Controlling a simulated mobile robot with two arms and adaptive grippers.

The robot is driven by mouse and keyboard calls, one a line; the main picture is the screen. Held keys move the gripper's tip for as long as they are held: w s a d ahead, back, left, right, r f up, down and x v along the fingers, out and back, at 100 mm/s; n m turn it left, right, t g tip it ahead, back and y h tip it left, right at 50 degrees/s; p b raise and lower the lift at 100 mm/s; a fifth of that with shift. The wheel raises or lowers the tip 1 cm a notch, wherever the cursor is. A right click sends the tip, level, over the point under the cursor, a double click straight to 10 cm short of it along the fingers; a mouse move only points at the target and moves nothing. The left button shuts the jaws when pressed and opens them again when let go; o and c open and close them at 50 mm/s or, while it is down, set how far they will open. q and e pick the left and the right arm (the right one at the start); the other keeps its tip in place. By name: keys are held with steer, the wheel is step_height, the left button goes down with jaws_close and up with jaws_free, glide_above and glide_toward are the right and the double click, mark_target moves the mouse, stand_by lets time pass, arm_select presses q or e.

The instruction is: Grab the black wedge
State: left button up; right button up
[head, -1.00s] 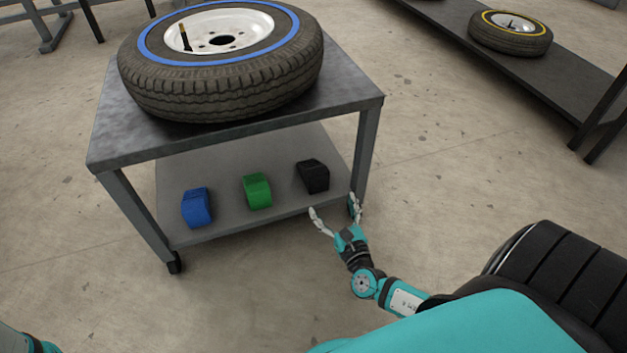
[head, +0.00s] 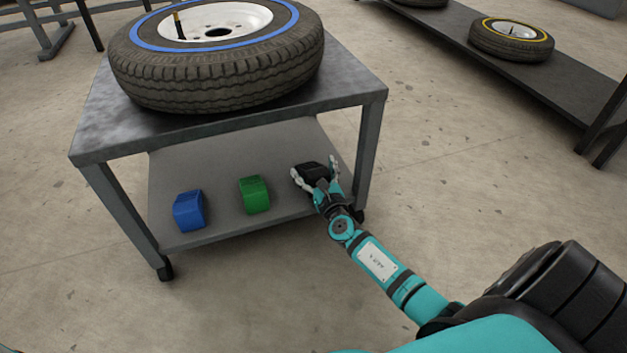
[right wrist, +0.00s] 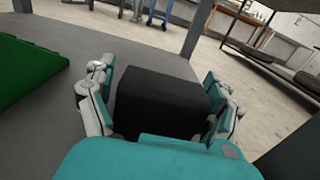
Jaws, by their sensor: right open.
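The black wedge (head: 311,173) sits at the right end of the cart's lower shelf. It also fills the middle of the right wrist view (right wrist: 158,100). My right gripper (head: 316,172) is open, with one finger on each side of the wedge. In the right wrist view its fingers (right wrist: 163,95) stand left and right of the wedge; I cannot tell whether they touch it. The wedge's near lower part is hidden by the gripper's palm. My left gripper is not in view.
A green wedge (head: 254,195) and a blue wedge (head: 188,211) stand to the left on the same shelf (head: 220,220). The cart's top (head: 110,130) above carries a large tyre (head: 220,80). A cart leg (head: 367,150) stands just right of the gripper.

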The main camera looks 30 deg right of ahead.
steer(key=shift+w, duration=0.2)
steer(key=c, duration=1.5)
steer(key=shift+r, duration=0.1)
steer(key=shift+c, duration=0.4)
steer(key=shift+r, duration=0.1)
